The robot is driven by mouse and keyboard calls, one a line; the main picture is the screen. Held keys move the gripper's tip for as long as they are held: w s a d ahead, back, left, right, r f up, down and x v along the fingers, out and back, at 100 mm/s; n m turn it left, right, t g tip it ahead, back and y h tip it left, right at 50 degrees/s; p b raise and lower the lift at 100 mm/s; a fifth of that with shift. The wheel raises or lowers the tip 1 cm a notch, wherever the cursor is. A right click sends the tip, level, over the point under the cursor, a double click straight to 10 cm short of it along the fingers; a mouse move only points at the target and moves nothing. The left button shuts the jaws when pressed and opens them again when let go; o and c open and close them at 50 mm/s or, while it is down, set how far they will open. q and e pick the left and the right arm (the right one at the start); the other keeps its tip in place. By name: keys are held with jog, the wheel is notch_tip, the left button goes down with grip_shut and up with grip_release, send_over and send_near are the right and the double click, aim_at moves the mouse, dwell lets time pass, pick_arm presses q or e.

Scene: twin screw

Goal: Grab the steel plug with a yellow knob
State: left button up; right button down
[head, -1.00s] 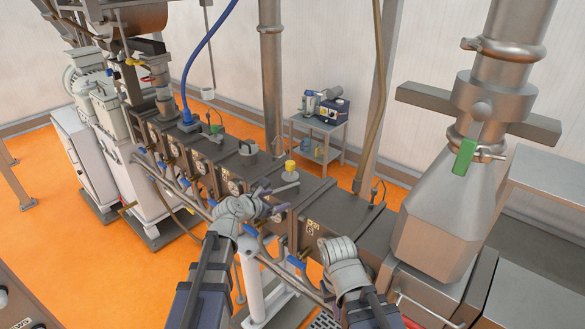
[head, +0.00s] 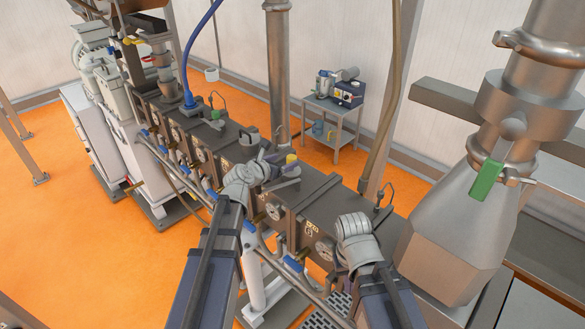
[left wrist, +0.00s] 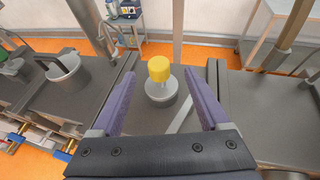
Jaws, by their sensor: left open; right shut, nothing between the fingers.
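The steel plug (left wrist: 161,92) with its yellow knob (left wrist: 159,69) stands upright on the dark barrel top, centred between my left fingers in the left wrist view. In the head view the yellow knob (head: 291,159) shows just beyond my left gripper (head: 272,163), which hides part of the plug. My left gripper is open, with a purple-padded finger on each side of the plug and not visibly touching it. My right gripper (head: 353,228) is shut and empty, above the near part of the machine to the right.
A grey lidded plug with a handle (left wrist: 64,70) stands left of the yellow-knobbed one. The steel hopper (head: 452,235) with a green-handled valve rises at the right. A small cart (head: 333,118) stands behind on the orange floor. Blue-handled pipework runs along the machine's front.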

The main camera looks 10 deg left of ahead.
aim_at(289, 160)
pick_arm(q)
jog(key=shift+x, duration=1.15)
jog(key=shift+w+f+b, duration=0.3)
jog(key=shift+f+b, duration=0.05)
jog(key=shift+b, duration=0.25)
jog(key=b+x, duration=0.2)
jog(key=x, duration=0.2)
jog(key=shift+w+f, duration=0.15)
jog(key=shift+f, duration=0.1)
jog(key=shift+r, duration=0.1)
jog(key=shift+c, duration=0.3)
grip_shut()
